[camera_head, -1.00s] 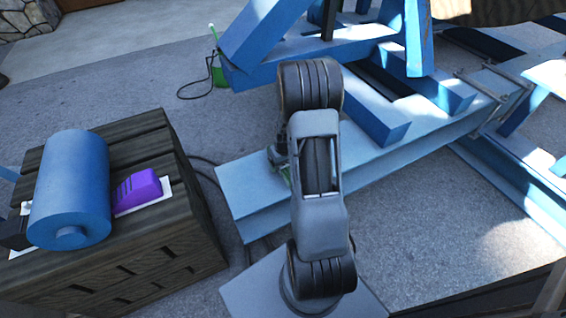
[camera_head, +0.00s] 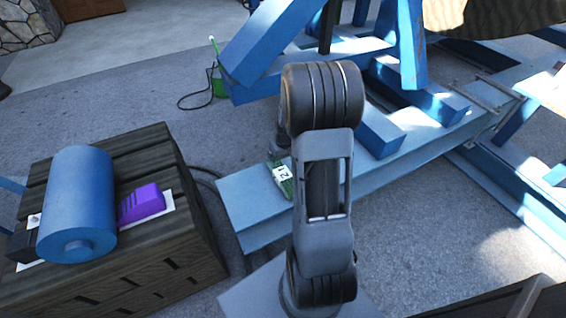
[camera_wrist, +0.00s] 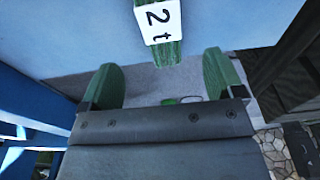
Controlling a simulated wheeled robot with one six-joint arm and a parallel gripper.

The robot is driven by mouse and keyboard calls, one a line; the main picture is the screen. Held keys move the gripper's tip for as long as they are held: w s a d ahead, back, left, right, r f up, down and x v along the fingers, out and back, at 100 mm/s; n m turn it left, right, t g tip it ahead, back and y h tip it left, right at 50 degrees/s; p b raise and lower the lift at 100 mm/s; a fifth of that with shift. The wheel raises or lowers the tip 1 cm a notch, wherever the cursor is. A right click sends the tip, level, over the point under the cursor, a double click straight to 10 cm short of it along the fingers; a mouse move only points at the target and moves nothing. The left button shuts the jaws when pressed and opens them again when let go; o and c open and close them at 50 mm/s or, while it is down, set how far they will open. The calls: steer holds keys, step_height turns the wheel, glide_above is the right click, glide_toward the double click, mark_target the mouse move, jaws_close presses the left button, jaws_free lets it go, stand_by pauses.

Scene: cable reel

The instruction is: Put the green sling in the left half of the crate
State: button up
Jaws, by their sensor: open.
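The green sling (camera_head: 286,188) lies on the pale blue steel beam (camera_head: 240,203), just left of my arm, with a white tag reading 2 t. In the wrist view the sling (camera_wrist: 168,52) and tag show at the top centre, beyond the fingertips. My gripper (camera_wrist: 163,80) is open, with green-tipped fingers set wide apart and nothing between them. The sling appears in line with the gap, apart from both fingers. In the head view my arm hides most of the gripper. I cannot identify the crate for certain; a dark wooden edge (camera_head: 530,302) shows at the bottom right.
A dark wooden box (camera_head: 140,270) at left bears a blue cylinder (camera_head: 75,205) and a purple object (camera_head: 141,203). Blue frame beams (camera_head: 400,60) rise behind my arm. A green container (camera_head: 219,82) with a cable stands at the back. Grey floor is open at back left.

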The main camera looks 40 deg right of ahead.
steer(key=s+a+r+n, duration=0.1)
steer(key=s+a+r, duration=0.3)
steer(key=a+r, duration=0.6)
steer(key=shift+a+r+t, duration=0.25)
steer(key=shift+r+t, duration=0.1)
steer(key=shift+t, duration=0.05)
steer(key=shift+o, duration=0.4)
steer(key=s+a+r, duration=0.4)
steer(key=s+a, duration=0.2)
steer(key=s, duration=0.1)
steer(key=shift+s+a+t, duration=0.3)
steer(key=shift+a, duration=0.1)
steer(key=m+g+b, duration=0.1)
steer(key=b, duration=0.6)
glide_toward(283, 173)
steer(key=f+b, duration=0.1)
steer(key=f, duration=0.2)
steer(key=w+f+b, duration=0.1)
steer(key=f, duration=0.1)
steer(key=shift+w+f, duration=0.25)
steer(key=shift+f, duration=0.15)
steer(key=shift+w+f+b, duration=0.1)
steer(key=shift+f+b, duration=1.7)
steer(key=shift+f, duration=0.9)
steer(key=shift+r, duration=0.1)
